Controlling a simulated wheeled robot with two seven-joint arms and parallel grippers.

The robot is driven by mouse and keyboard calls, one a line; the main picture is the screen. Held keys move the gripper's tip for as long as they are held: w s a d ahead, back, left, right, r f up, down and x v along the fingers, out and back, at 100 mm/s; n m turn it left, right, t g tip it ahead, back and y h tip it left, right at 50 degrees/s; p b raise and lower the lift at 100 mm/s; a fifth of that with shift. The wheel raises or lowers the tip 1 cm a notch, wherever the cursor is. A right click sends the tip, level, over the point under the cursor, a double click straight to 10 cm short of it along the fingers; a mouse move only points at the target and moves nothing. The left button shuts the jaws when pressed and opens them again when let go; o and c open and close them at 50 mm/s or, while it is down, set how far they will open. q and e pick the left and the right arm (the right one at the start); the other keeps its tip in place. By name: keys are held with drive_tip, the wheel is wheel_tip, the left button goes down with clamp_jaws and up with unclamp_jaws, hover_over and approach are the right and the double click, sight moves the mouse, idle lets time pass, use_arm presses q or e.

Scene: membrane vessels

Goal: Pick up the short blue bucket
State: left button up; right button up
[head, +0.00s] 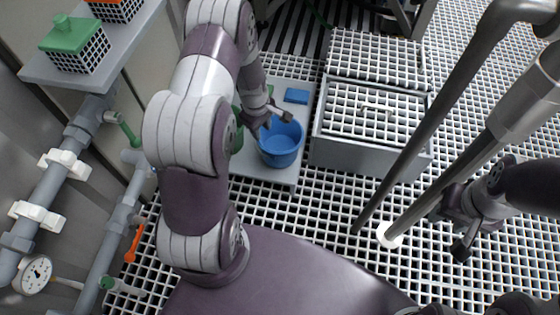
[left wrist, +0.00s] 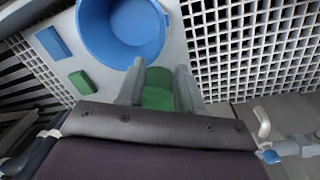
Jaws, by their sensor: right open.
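The short blue bucket (head: 281,156) stands upright and open on a light grey platform (head: 262,181) in the head view. It shows from above in the left wrist view (left wrist: 91,25), and it looks empty. A green object (left wrist: 158,98) shows behind and between the fingers. My right gripper (head: 458,234) is open and empty, far to the right over the grating.
A green container (head: 237,138) stands left of the bucket, mostly hidden by my left arm. A flat blue block (head: 297,96) and a small green block (left wrist: 82,83) lie on the platform. A grey box with a grid top (head: 335,150) stands right. Pipes (head: 85,125) line the left wall.

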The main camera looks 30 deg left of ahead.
sight(266, 148)
use_arm(q)
drive_tip(key=f+b, duration=0.3)
drive_tip(key=f, duration=0.1)
drive_tip(key=f+b, duration=0.3)
drive_tip(key=f, duration=0.1)
drive_tip(key=w+f+b, duration=0.1)
drive_tip(key=f+b, duration=0.2)
drive_tip(key=f, duration=0.2)
drive_tip(key=shift+w+d, duration=0.1)
drive_tip(key=shift+d, duration=0.2)
drive_tip(key=shift+r, duration=0.25)
clamp_jaws()
idle(0.3)
